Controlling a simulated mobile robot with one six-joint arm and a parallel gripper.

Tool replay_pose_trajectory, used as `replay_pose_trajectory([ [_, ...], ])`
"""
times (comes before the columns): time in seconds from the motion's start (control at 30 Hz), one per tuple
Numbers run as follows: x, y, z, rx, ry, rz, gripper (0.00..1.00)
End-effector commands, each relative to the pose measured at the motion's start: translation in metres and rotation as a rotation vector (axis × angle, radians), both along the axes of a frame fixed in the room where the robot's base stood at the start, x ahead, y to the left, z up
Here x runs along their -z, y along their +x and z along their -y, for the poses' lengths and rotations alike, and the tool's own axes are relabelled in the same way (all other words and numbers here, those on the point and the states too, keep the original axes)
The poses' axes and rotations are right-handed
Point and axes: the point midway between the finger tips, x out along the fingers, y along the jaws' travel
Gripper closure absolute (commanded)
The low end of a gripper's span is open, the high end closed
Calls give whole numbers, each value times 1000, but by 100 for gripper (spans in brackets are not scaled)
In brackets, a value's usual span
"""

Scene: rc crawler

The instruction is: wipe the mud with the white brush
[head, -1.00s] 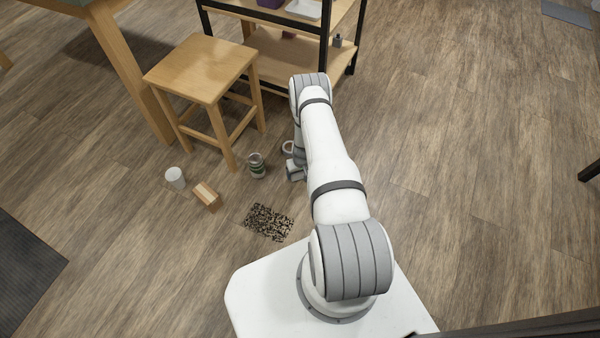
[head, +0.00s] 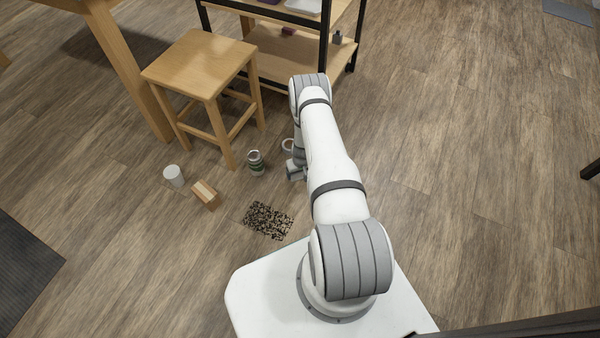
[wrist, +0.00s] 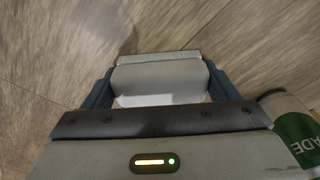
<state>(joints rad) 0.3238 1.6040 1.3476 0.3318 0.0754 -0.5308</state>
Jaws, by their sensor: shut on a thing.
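The mud (head: 268,220) is a speckled dark patch on the wooden floor in front of my base in the head view. My gripper (wrist: 160,90) is shut on the white brush (wrist: 158,74), a pale grey-white block spanning its two dark fingers in the wrist view. The brush's underside is hidden there. In the head view my gripper (head: 294,171) is low over the floor, beyond and right of the mud, largely hidden by my arm. I cannot tell whether the brush touches the floor.
A can (head: 256,162) stands close left of my gripper; its green label shows in the wrist view (wrist: 300,136). A white cup (head: 174,176) and a wooden block (head: 205,195) stand left of the mud. A stool (head: 202,64) and shelf (head: 290,60) are behind.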

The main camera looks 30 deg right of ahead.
Motion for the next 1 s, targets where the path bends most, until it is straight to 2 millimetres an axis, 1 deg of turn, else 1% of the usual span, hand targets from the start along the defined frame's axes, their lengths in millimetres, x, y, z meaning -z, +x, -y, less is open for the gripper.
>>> replay_pose_trajectory([
  [0.07, 3, 0, 0, 0, 0, 0, 37],
  [0.23, -2, -2, 2, -1, 0, -1, 37],
  [0.6, -4, -17, 13, 2, 0, -1, 37],
  [1.0, -3, -28, 22, 0, 0, 0, 37],
])
